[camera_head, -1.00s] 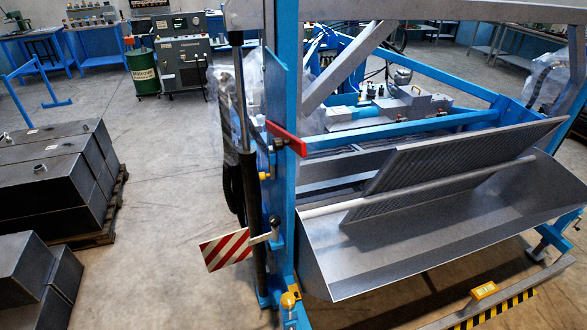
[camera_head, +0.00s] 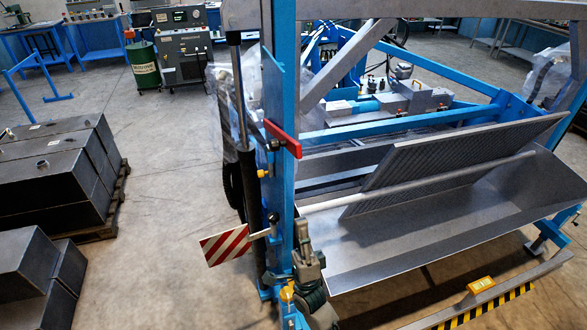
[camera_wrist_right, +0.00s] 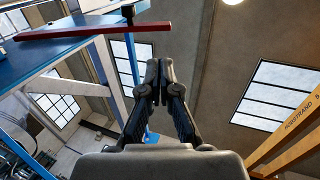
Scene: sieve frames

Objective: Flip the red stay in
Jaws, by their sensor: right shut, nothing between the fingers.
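The red stay (camera_head: 283,138) is a short flat red bar on the upper part of the blue post (camera_head: 280,190), held at a dark pivot. It slants down to the right in the head view. It also shows in the wrist view as a long dark red bar (camera_wrist_right: 95,31) at the upper left. My right gripper (camera_head: 302,226) is beside the post, well below the stay and apart from it. Its fingers (camera_wrist_right: 158,72) are closed together and empty in the wrist view, pointing upward. My left gripper is not in view.
A grey metal trough (camera_head: 430,235) with a ribbed panel (camera_head: 440,160) lies right of the post. A red-and-white striped plate (camera_head: 224,245) sticks out left of it. A yellow-topped bar (camera_head: 481,286) crosses the front. Dark blocks (camera_head: 55,180) stand at left; floor between is clear.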

